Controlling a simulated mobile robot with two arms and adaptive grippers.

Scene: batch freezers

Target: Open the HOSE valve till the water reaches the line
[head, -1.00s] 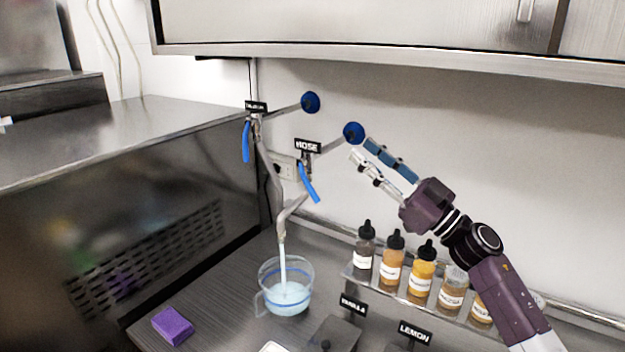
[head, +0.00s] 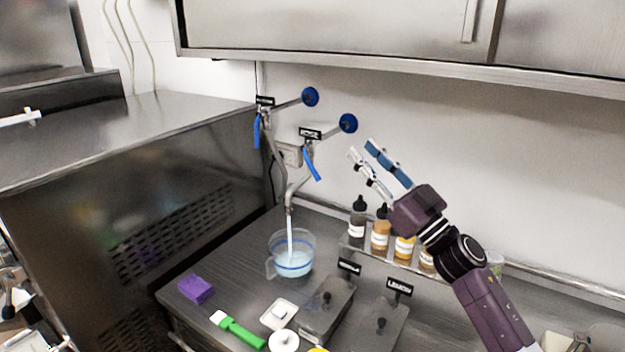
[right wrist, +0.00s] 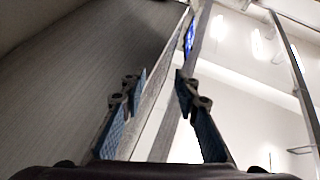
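The HOSE valve's blue lever (head: 312,164) hangs slanted under the HOSE sign (head: 310,134), on a pipe from the wall. Water (head: 290,235) runs from the spout (head: 289,208) into a clear jug (head: 308,243) on the counter. The jug holds pale blue water and has a blue line around it; I cannot tell exactly how the level stands to the line. My right gripper (head: 361,149) is open and empty, to the right of the lever and apart from it. The right wrist view shows its fingers (right wrist: 157,92) spread with nothing between. My left gripper is not in view.
A second blue lever (head: 257,131) hangs on the pipe to the left. Several sauce bottles (head: 380,236) stand on a rack below my right arm. A purple sponge (head: 196,289), a green-handled tool (head: 240,331) and lidded containers (head: 328,312) lie on the counter.

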